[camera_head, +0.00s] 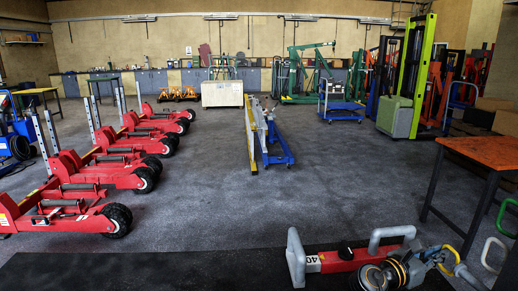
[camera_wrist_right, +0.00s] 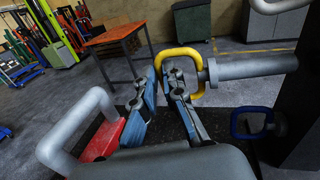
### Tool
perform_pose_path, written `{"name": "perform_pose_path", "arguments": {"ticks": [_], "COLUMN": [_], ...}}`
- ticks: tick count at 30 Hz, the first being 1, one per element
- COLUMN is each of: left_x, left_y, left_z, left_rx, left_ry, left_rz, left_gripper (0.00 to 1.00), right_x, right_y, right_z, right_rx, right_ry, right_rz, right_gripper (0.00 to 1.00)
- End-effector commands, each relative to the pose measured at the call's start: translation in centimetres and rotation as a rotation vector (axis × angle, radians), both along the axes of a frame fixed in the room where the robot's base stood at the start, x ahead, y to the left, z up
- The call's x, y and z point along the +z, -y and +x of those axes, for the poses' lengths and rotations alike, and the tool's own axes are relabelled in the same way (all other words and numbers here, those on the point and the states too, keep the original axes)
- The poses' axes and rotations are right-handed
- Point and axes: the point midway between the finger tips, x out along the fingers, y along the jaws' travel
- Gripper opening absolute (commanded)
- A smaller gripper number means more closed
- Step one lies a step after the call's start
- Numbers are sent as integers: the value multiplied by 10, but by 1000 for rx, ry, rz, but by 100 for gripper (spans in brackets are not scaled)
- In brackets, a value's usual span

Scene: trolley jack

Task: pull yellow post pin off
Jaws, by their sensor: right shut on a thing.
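The yellow post pin shows as a yellow loop handle (camera_wrist_right: 181,52) beside the end of a grey post (camera_wrist_right: 252,66) in the right wrist view. In the head view the yellow loop (camera_head: 454,257) is small, at the lower right. My right gripper (camera_wrist_right: 163,72) is shut on the loop's near side, one finger inside the loop and one outside. In the head view my right gripper (camera_head: 436,256) reaches the loop from the left. The loop is still beside the post; the pin's shaft is hidden. My left gripper is not in view.
A red jack part with grey handles (camera_head: 335,262) lies close by on a dark mat (camera_head: 150,270). A blue loop handle (camera_wrist_right: 251,122) is below the post. An orange-topped table (camera_head: 485,152) stands right.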

Motion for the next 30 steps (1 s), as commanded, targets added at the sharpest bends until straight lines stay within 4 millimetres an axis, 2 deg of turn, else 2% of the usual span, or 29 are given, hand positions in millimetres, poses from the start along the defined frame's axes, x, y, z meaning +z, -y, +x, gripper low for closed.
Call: {"name": "perform_pose_path", "arguments": {"ticks": [14, 30], "left_x": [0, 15], "left_y": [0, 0], "left_z": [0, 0], "left_rx": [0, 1], "left_ry": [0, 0], "left_rz": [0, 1], "left_gripper": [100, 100], "right_x": [2, 22], "right_y": [0, -3], "right_z": [5, 34], "right_rx": [0, 0], "right_ry": [2, 1], "right_rz": [-2, -3], "right_gripper": [0, 0]}}
